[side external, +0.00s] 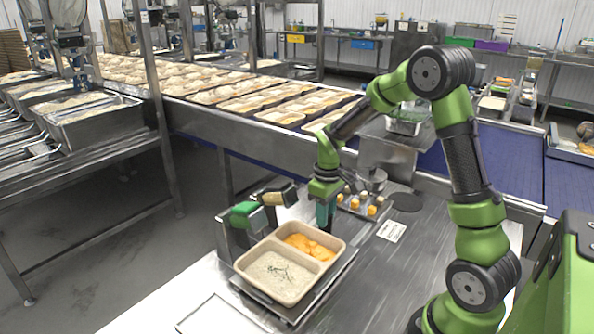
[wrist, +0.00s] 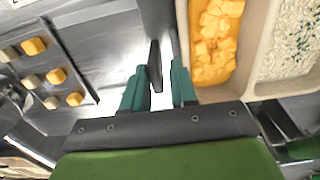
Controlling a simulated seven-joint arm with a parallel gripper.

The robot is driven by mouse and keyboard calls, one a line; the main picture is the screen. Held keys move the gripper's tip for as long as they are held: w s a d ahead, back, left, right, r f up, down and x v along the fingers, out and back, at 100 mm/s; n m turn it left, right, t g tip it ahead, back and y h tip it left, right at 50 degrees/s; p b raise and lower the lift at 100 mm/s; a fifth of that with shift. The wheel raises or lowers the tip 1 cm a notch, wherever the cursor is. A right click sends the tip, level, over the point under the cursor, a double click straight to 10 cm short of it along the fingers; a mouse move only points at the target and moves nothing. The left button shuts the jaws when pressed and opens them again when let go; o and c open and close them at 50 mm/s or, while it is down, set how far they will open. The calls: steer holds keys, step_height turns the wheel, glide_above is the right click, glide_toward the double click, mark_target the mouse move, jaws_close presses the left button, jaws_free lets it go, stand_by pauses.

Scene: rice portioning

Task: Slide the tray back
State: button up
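The beige two-compartment tray (side external: 262,287) sits on a metal platform (side external: 338,276) on the steel table. One compartment holds white rice with green herbs (side external: 280,269), the other orange cubes (side external: 310,246). In the wrist view the tray (wrist: 254,50) is at the right, orange compartment nearer. My gripper (side external: 325,222) points down just beyond the tray's back edge. In the wrist view my gripper's teal fingers (wrist: 164,84) are apart. An upright dark tab (wrist: 154,62) shows between them, close to the left finger; I cannot tell whether they touch.
A small metal holder (side external: 362,207) with orange and beige cubes stands behind the tray. Two devices with green (side external: 243,213) and tan (side external: 272,198) tops stand left of it. A conveyor (side external: 260,115) with many filled trays runs behind. The table right of the tray is mostly clear.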

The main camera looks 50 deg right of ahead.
step_height(320, 180, up, 14)
stand_by(0.3)
steer(key=s+a+r+m+t+y, duration=0.1)
steer(key=s+a+r+m+t, duration=0.1)
steer(key=s+a, duration=0.4)
steer(key=s+a+r+m+t+y, duration=0.1)
steer(key=s+a+t, duration=0.4)
steer(key=a, duration=0.5)
steer(key=shift+s+a+r+m, duration=0.35)
steer(key=shift+s+m, duration=0.15)
steer(key=shift+s, duration=0.45)
